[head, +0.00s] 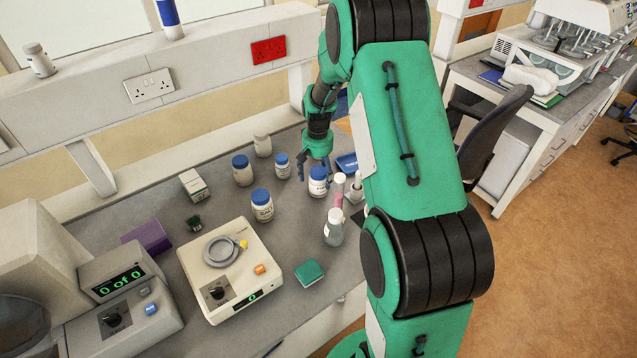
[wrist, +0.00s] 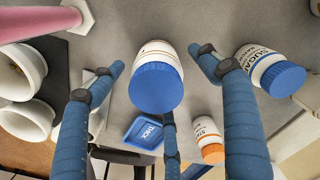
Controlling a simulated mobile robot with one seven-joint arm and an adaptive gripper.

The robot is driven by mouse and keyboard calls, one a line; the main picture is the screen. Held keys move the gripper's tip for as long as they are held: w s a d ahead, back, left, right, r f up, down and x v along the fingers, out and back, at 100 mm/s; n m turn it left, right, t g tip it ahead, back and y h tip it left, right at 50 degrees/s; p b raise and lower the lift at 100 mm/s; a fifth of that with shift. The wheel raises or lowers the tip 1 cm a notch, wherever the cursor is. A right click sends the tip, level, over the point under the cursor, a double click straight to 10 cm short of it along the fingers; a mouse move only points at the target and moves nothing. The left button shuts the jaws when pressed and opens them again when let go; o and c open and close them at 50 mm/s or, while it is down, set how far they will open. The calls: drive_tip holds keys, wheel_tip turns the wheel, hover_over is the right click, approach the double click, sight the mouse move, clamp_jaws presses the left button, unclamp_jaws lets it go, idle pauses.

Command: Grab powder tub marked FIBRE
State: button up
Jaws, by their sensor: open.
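A white tub with a blue lid (head: 319,187) stands on the grey bench under my gripper (head: 316,168). In the wrist view the same tub (wrist: 156,86) sits between my spread blue fingers, lid towards the picture's bottom. My gripper (wrist: 157,62) is open, with no clear grip on it. Its label is turned mostly away, so I cannot read FIBRE on it. Other blue-lidded white tubs stand to the left: one at the back (head: 242,171), one in front (head: 262,206), one smaller (head: 282,166). Their words are too small to read in the head view.
In the wrist view, a blue-lidded tub (wrist: 270,70) with a partly visible label is close right of the fingers. An orange-capped jar (wrist: 208,140) and a blue tray (wrist: 143,134) lie beyond. A pink cylinder (head: 339,189) and clear bottle (head: 334,228) stand right of the tub.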

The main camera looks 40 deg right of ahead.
sight(318, 184)
drive_tip(key=shift+f, duration=0.1)
drive_tip(key=shift+s+f+b, duration=0.1)
drive_tip(key=shift+f+b, duration=0.25)
drive_tip(key=shift+f, duration=2.2)
drive_tip(key=c, duration=1.5)
